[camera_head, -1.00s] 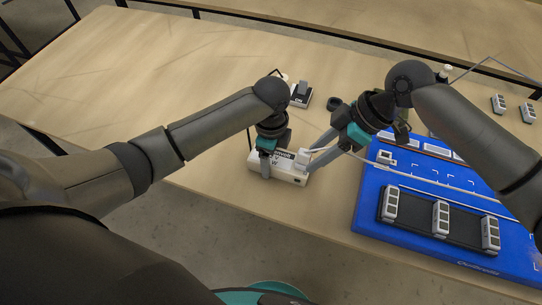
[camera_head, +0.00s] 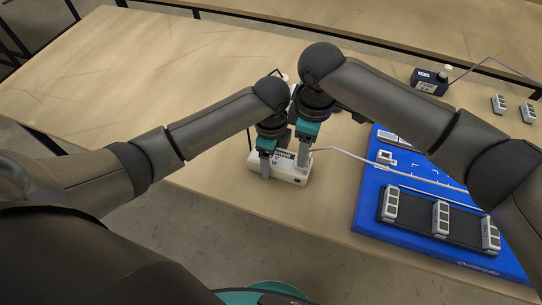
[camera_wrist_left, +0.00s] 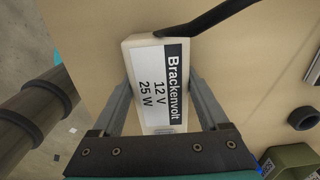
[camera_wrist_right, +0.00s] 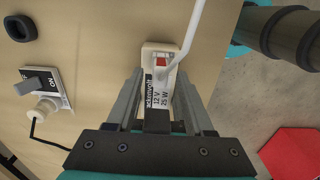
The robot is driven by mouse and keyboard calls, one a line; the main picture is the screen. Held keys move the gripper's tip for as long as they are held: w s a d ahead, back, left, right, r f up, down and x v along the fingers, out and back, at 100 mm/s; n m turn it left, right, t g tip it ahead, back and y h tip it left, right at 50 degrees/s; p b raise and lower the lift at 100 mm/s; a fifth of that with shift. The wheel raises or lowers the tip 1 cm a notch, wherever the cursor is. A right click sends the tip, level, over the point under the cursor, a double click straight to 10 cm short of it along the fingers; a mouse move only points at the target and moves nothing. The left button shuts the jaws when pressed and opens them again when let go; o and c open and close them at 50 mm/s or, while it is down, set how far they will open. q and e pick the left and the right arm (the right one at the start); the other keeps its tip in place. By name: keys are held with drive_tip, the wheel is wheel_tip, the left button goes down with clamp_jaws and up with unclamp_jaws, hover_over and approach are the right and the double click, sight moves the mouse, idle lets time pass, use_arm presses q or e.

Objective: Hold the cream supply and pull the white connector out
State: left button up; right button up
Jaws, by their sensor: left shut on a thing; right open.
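The cream supply (camera_head: 292,179) lies on the table's near edge, its label reading "Brackenvolt 12 V 25 W" in the left wrist view (camera_wrist_left: 158,88). My left gripper (camera_head: 269,170) is shut on it across its sides. The white connector (camera_wrist_right: 164,72) is at one end of the supply, beside a red patch, with a white cable (camera_head: 345,155) running toward the blue board. My right gripper (camera_head: 302,157) is open, pointing down over that end. Its fingers are on either side of the supply in the right wrist view; the head view partly hides the connector behind them.
The blue board (camera_head: 365,215) with several grey-white modules is on the right. A dark labelled box (camera_head: 430,82) stands behind it. An ON/OFF switch (camera_wrist_right: 40,82), a cream plug (camera_wrist_right: 45,108) and a dark ring (camera_wrist_right: 20,28) are near the supply. The table's left is clear.

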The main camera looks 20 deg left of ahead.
drive_tip(key=shift+f, duration=1.15)
clamp_jaws()
drive_tip(key=shift+r, duration=0.25)
idle(0.8)
drive_tip(key=shift+r, duration=1.2)
drive_tip(key=shift+r, duration=2.5)
drive_tip(key=shift+s, duration=0.1)
